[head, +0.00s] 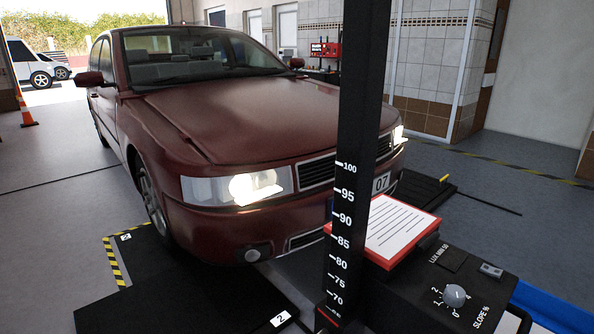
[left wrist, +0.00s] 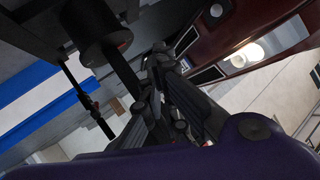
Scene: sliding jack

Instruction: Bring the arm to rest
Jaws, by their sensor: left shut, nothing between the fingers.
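My left gripper (left wrist: 160,60) shows in the middle of the left wrist view. Its dark fingers are together and I see nothing between them. It points toward dark equipment and the front of the dark red car (left wrist: 205,20); the gap to them is hard to judge. Neither gripper shows in the head view. My right gripper is in no view.
In the head view the car (head: 220,110) stands with its headlight (head: 255,187) lit. A black scale post (head: 358,120) rises in front of it. Beside the post are a red-framed white board (head: 395,228) and a black box with a grey dial (head: 455,295). Open floor (head: 500,190) lies right.

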